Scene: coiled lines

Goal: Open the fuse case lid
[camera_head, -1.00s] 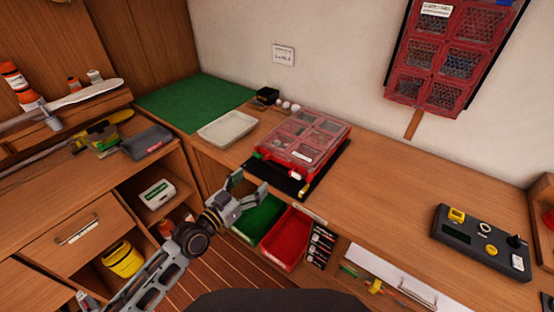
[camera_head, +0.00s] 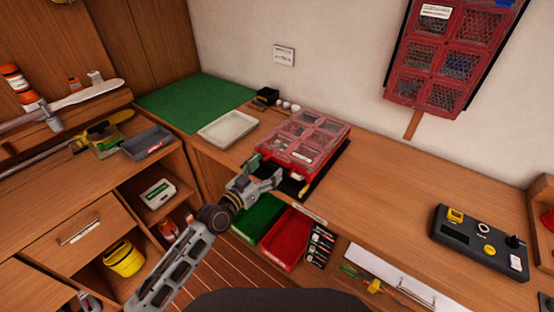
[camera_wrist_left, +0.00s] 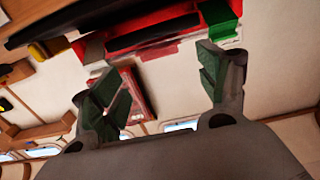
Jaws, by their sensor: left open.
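The fuse case (camera_head: 304,143) is red with a clear, compartmented lid (camera_head: 312,132). It lies on a black mat (camera_head: 326,174) on the bench, and its lid is down. My left gripper (camera_head: 266,172) is open and empty at the case's front left corner, close to its front edge. I cannot tell whether it touches the case. In the left wrist view the open fingers (camera_wrist_left: 158,75) point toward the case's red front (camera_wrist_left: 150,27), with a green part (camera_wrist_left: 222,20) beside one finger. My right gripper is not in view.
A pale tray (camera_head: 227,129) and a small black box (camera_head: 266,97) stand left of the case. Green (camera_head: 259,217) and red (camera_head: 285,239) bins sit below the bench front. A black control box (camera_head: 481,243) is at right. The bench between is clear.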

